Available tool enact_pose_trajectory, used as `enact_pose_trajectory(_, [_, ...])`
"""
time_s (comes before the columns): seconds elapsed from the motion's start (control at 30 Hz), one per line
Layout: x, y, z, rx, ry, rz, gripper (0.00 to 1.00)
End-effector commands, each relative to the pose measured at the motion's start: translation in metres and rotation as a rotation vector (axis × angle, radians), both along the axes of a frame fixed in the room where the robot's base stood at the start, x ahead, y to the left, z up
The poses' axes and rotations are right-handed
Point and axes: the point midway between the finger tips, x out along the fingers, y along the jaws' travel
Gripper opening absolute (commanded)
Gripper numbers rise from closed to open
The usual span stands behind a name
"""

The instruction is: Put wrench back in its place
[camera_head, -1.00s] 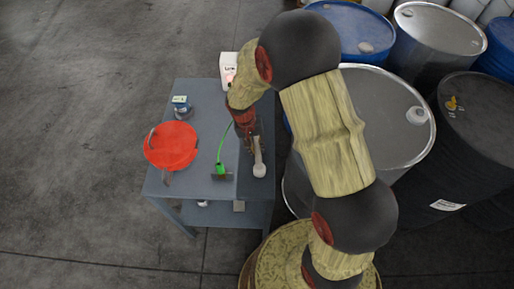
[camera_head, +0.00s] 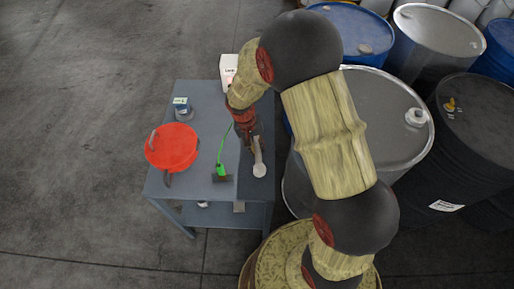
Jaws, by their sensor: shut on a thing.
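A pale grey wrench (camera_head: 259,165) is at the right side of the blue-grey table (camera_head: 200,180), over a darker patch (camera_head: 245,190) of the table top. My gripper (camera_head: 253,140) points down at the wrench's far end and is shut on it. My arm hides part of the gripper and the wrench's far end. I cannot tell whether the wrench touches the surface or is held just above it.
A red round container (camera_head: 171,147) stands on the left of the table, with a small labelled can (camera_head: 182,109) behind it. A green-handled tool (camera_head: 220,169) lies left of the wrench. A white box (camera_head: 229,68) stands at the back. Drums (camera_head: 390,120) crowd the right.

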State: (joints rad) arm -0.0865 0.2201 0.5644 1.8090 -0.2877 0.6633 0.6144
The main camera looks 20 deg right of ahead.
Motion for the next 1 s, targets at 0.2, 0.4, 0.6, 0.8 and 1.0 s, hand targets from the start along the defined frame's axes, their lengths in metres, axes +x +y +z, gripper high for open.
enact_pose_trajectory(0.2, [0.0,0.0,0.0,0.0,-0.001,0.0,0.0])
enact_pose_trajectory(0.4, [0.001,0.0,-0.001,0.0,-0.001,0.0,0.0])
enact_pose_trajectory(0.6, [0.001,0.0,-0.008,0.001,-0.001,0.0,0.0])
enact_pose_trajectory(0.8, [0.001,0.0,-0.011,0.0,-0.002,0.0,0.0])
enact_pose_trajectory(1.0, [0.001,0.0,-0.011,0.0,-0.002,0.0,0.0])
